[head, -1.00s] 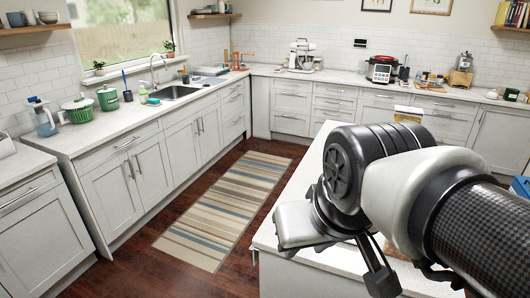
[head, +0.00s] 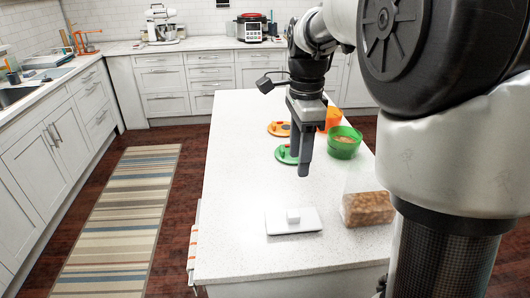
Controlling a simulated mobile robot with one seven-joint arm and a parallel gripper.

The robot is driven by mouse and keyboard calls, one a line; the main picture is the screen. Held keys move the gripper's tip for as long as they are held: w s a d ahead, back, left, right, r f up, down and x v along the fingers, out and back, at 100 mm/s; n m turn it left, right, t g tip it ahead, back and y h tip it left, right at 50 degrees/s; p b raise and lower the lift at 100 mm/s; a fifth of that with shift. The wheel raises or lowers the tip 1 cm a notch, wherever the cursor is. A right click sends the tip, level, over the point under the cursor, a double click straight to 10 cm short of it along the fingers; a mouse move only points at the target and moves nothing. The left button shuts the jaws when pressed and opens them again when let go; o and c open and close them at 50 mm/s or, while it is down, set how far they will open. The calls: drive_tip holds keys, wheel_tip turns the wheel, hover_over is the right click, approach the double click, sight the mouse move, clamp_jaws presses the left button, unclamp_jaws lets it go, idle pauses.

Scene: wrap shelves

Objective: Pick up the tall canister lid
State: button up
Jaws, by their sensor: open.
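Behind my gripper are a green lid (head: 284,155), an orange lid (head: 276,129), a green bowl (head: 343,143) with food and an orange container (head: 331,117). The island top (head: 237,180) left of the gripper is clear. A striped rug (head: 125,215) lies on the floor to the left.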

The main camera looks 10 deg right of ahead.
drive_tip(key=b, duration=0.2)
hover_over(293, 213)
drive_tip(key=shift+m, duration=0.3)
wheel_tip(293, 213, down, 12)
drive_tip(key=shift+w+d+f, duration=0.1)
drive_tip(key=shift+d+f, duration=0.05)
drive_tip(key=shift+f, duration=2.85)
clamp_jaws()
